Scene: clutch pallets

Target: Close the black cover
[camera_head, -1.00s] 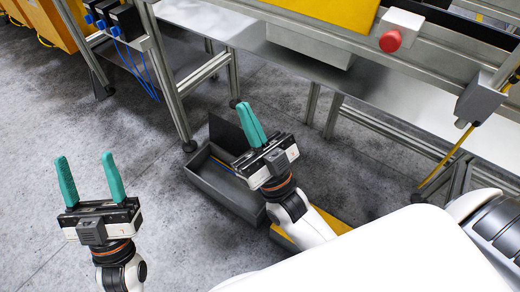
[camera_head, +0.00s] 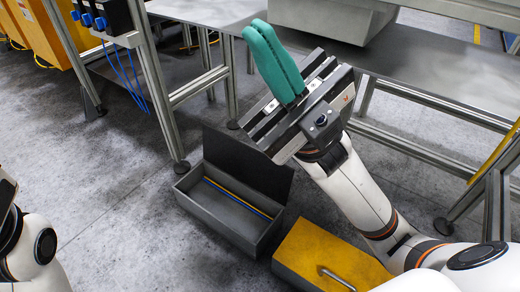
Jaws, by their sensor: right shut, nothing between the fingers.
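The black cover (camera_head: 246,165) stands raised at the back edge of a grey box (camera_head: 213,222) on the floor. The box is open, with thin blue and yellow-orange rods (camera_head: 238,198) inside. My right gripper (camera_head: 270,58) is shut and empty, its green fingers together and pointing up and left. In the picture it is above and behind the cover, apart from it; its height over the floor is hard to tell. Of my left arm, only links show at the left edge; its gripper fingers are out of frame.
A yellow-topped box with a metal handle (camera_head: 330,272) sits right of the grey box, partly behind my right arm. A metal-framed workbench (camera_head: 420,65) stands behind. A frame leg (camera_head: 165,115) is near the grey box's far left corner. Floor at left is clear.

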